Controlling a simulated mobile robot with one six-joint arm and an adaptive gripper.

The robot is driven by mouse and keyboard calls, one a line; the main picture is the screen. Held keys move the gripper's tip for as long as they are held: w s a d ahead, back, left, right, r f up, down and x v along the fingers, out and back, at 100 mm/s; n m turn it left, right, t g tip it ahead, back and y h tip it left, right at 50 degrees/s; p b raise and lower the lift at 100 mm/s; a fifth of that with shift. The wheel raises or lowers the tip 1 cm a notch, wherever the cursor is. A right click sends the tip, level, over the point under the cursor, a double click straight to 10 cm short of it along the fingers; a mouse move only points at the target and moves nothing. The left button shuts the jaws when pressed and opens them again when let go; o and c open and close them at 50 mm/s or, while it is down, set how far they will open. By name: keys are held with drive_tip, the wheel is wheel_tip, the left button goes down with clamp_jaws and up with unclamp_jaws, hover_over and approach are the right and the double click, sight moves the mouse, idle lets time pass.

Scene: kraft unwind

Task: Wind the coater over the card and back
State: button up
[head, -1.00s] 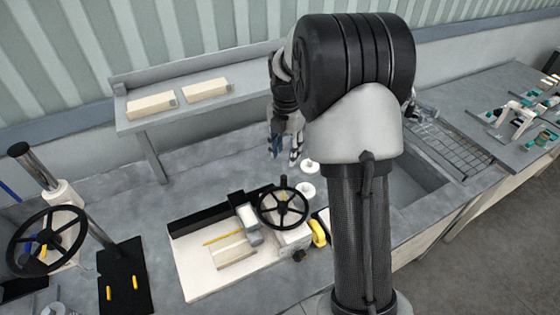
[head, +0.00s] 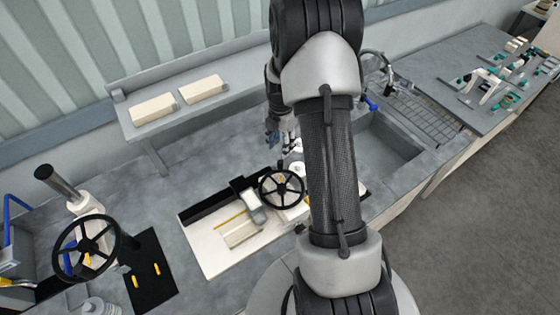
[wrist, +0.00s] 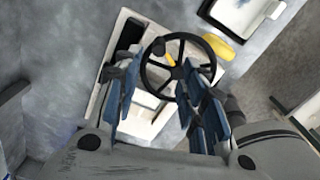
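The coater is a white flat bed (head: 205,249) on the bench, with a black spoked handwheel (head: 298,190) at its right end. A pale carriage block (head: 250,205) stands on the bed beside the wheel. A beige card (head: 241,235) lies on the bed in front of the carriage, below a yellow strip. My gripper (head: 281,142) hangs behind the wheel in the head view, apart from it. In the wrist view my gripper (wrist: 160,92) has its blue-padded fingers wide apart with nothing held. The handwheel (wrist: 177,38) shows beyond and between the fingers, partly covered by the right one.
A second black handwheel (head: 87,248) on a post stands at the left, beside a black plate (head: 150,272). A raised shelf (head: 160,142) with two cream blocks runs along the back. A sink (head: 385,145) and wire rack lie right. My arm hides part of the bench.

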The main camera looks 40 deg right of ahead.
sight(281, 162)
wheel_tip(281, 162, down, 10)
drive_tip(key=shift+f, duration=0.1)
idle(0.4)
clamp_jaws()
idle(0.6)
